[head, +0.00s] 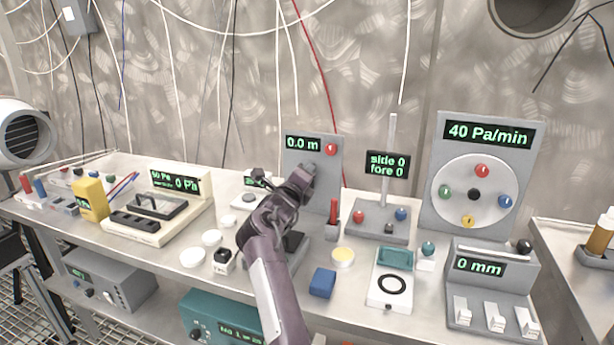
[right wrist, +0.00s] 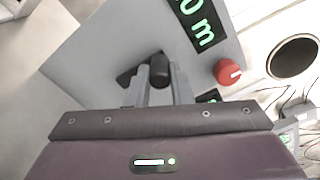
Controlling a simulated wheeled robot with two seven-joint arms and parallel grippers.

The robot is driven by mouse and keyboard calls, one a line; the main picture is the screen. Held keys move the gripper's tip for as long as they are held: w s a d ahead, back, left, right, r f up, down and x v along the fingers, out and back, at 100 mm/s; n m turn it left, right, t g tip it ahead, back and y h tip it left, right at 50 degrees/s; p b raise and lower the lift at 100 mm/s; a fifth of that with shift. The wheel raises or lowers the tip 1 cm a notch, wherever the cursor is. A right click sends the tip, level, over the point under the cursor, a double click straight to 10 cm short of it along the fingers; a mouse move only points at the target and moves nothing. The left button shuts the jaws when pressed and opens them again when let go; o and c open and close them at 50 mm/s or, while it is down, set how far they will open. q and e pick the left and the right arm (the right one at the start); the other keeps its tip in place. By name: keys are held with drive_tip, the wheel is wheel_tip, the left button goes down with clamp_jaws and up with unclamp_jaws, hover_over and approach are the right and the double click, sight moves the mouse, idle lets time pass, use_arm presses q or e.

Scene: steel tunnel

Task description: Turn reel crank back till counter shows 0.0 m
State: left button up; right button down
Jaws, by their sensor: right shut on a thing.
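The reel panel (head: 325,190) is a grey upright plate at the back middle of the bench. Its counter (head: 302,143) reads 0.0 m in the head view. A red knob (head: 330,148) is beside the counter; it also shows in the right wrist view (right wrist: 227,72). My right gripper (head: 303,176) is at the panel, below the counter. In the right wrist view its fingers (right wrist: 160,88) are shut on the dark crank handle (right wrist: 159,68). The reel and most of the crank are hidden behind my gripper and arm. My left gripper is in neither view.
To the right stand a post with a side 0, fore 0 display (head: 388,164), a round dial panel (head: 487,215) reading 40 Pa/min and a 0 mm block (head: 490,290). A blue block (head: 322,283) and white discs (head: 193,257) lie in front.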

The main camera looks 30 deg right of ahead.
idle(0.3)
drive_tip(key=c, duration=1.3)
unclamp_jaws()
drive_tip(key=shift+r, duration=0.15)
wheel_tip(320, 180, up, 20)
